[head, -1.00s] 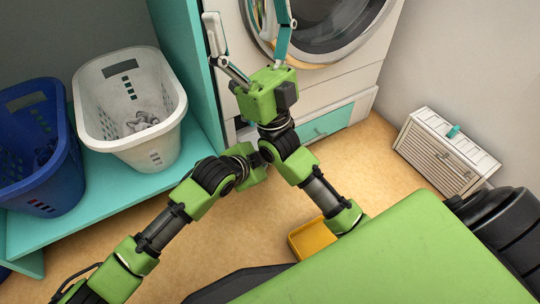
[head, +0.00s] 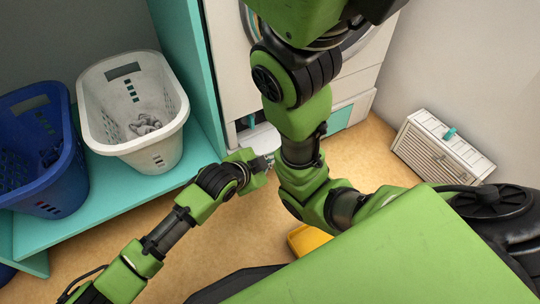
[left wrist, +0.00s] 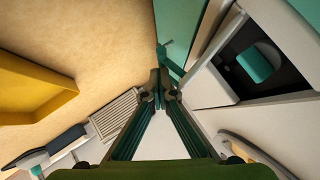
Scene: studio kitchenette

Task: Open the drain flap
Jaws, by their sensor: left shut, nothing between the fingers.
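In the left wrist view a dark recess with a teal knob (left wrist: 262,62) shows in the white front of the washer base. A white panel (left wrist: 208,85) lies along its edge and looks like the drain flap folded down. In the head view this white flap (head: 260,138) sticks out below the dark opening, partly covered by my arm. My left gripper (head: 268,160) is low in front of it, partly behind my right arm. In the left wrist view its fingertips (left wrist: 164,88) meet, empty, apart from the recess. My right gripper is outside the head view.
A teal panel (head: 340,118) is beside the opening on the washer base. A white slatted crate (head: 440,148) stands at the right wall, a yellow tray (head: 308,239) on the floor. White (head: 133,160) and blue (head: 60,205) baskets sit on the teal shelf at left.

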